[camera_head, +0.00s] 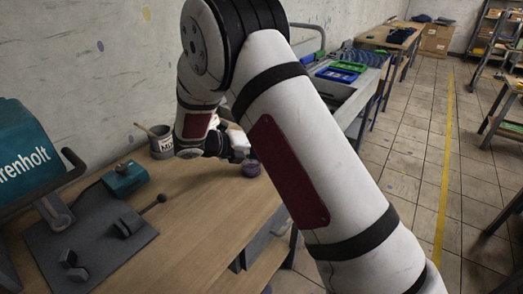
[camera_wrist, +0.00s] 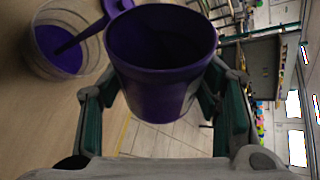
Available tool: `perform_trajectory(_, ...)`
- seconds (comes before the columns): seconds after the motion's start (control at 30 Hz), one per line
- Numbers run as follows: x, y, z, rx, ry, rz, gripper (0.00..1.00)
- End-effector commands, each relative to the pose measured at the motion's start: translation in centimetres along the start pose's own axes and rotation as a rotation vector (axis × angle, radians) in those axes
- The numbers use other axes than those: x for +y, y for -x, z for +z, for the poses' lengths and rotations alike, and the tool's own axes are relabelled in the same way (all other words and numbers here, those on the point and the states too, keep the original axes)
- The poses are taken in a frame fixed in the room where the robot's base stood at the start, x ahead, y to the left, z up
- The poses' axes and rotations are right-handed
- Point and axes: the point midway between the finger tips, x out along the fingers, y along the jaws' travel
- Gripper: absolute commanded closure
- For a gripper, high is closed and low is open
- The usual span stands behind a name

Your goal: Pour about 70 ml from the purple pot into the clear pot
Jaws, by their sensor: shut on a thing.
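The purple pot (camera_wrist: 160,85) is between the fingers of my gripper (camera_wrist: 162,78) in the wrist view, and the gripper is shut on it. Its mouth faces the top of that view, with dark purple inside. The clear pot (camera_wrist: 38,68) stands at the upper left of the wrist view with purple liquid in it.
A grey MIX can (camera_head: 161,145) with a stick stands behind my gripper on the wooden bench (camera_head: 190,235). A teal box (camera_head: 125,178), a dark base plate (camera_head: 90,240) with a lever and a teal machine (camera_head: 28,160) fill the left. The bench's front middle is clear.

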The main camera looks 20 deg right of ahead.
Motion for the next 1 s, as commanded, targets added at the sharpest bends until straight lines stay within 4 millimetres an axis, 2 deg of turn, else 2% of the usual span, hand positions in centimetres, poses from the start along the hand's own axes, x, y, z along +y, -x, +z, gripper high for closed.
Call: perform_trajectory(1.0, 0.03, 0.01, 0.05, 0.013, 0.033, -0.014, 0.75)
